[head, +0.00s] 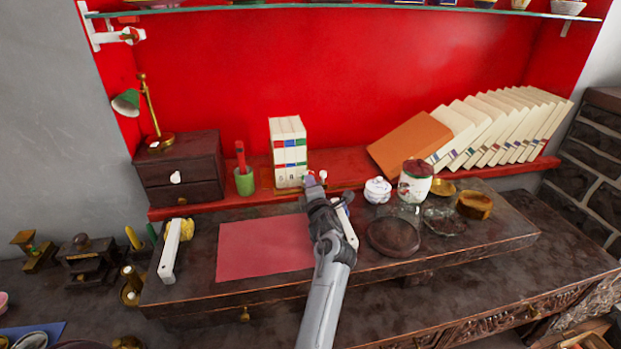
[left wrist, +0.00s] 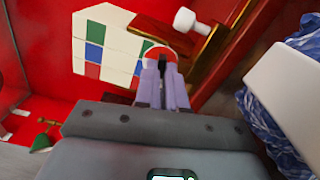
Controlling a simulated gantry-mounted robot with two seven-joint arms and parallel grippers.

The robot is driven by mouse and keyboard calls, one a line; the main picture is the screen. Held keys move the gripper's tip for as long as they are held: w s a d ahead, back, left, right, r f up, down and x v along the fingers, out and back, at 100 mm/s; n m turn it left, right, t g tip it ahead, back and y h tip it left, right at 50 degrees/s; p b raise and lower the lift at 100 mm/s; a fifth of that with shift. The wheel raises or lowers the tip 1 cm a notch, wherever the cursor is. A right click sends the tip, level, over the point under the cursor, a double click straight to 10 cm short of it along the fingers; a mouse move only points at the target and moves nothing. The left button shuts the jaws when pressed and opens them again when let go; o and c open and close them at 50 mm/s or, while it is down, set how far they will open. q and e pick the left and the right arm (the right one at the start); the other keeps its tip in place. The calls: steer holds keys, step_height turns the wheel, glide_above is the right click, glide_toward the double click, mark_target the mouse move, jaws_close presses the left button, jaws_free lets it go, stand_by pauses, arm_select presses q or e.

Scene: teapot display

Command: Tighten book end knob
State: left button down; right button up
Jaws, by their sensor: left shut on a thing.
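A block of white books (head: 288,150) with red, blue and green marks stands upright on the red ledge. In the left wrist view the books (left wrist: 103,50) are beside a brass book end (left wrist: 178,40). A white knob (left wrist: 185,19) is on the book end, and it also shows in the head view (head: 323,174). My left gripper (head: 311,182) is at the right foot of the books. Its purple fingers (left wrist: 163,82) are shut on a round red-and-white knob (left wrist: 157,54), partly hidden between the fingertips. My right gripper is in neither view.
A white lidded pot (head: 378,191) and a larger jar (head: 415,182) stand right of my gripper. A green cup (head: 244,181) is left of the books. Leaning books (head: 490,125) fill the ledge's right side. A red mat (head: 265,246) lies clear on the desk.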

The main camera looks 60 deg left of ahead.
arm_select(q)
steer(key=shift+r+m+p, duration=0.1)
steer(key=shift+m+p, duration=0.35)
steer(key=shift+m, duration=0.15)
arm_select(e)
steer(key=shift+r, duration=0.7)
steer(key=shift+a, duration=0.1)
arm_select(q)
steer(key=c, duration=1.2)
jaws_free()
steer(key=shift+d, duration=0.1)
